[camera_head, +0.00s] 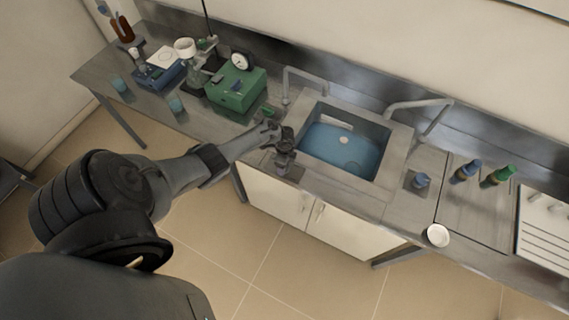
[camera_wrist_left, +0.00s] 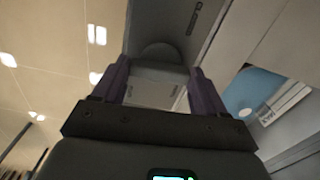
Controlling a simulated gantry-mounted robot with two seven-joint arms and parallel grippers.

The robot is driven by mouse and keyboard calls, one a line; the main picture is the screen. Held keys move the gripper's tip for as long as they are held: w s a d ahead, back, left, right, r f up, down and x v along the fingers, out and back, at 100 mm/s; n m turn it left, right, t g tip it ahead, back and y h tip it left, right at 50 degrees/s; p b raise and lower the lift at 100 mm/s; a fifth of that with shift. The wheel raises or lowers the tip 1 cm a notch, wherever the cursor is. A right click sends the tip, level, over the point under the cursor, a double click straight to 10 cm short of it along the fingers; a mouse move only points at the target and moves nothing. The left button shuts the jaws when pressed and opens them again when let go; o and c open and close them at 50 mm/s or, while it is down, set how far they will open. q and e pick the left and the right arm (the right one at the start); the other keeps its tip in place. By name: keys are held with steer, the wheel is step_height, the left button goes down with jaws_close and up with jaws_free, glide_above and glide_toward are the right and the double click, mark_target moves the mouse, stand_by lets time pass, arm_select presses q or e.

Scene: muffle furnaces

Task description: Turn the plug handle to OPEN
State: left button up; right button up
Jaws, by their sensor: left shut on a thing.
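My left gripper (camera_head: 274,133) reaches in from the left to the counter strip at the left rim of the sink. A dark upright fitting (camera_head: 286,148), which looks like the plug handle, stands there on a small plate. In the left wrist view the two purple fingers of my left gripper (camera_wrist_left: 160,78) are on either side of a grey rounded piece (camera_wrist_left: 157,53), apparently the handle, and are shut on it. A grey panel (camera_wrist_left: 199,22) beyond carries small lettering that I cannot read. The handle's setting cannot be told. My right gripper is not in view.
The sink (camera_head: 392,152) holds blue water, with grey taps (camera_head: 420,104) behind it. A green box (camera_head: 236,88) with a dial stands left of it. Small bottles (camera_head: 497,176) and a white cup (camera_head: 438,235) stand on the right counter. The floor in front is clear.

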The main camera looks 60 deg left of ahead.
arm_select(q)
steer(key=shift+m, duration=0.6)
steer(key=o, duration=1.1)
steer(key=shift+c, duration=0.2)
steer(key=shift+r, duration=0.1)
step_height(320, 180, up, 11)
steer(key=p, duration=0.3)
steer(key=shift+f, duration=0.2)
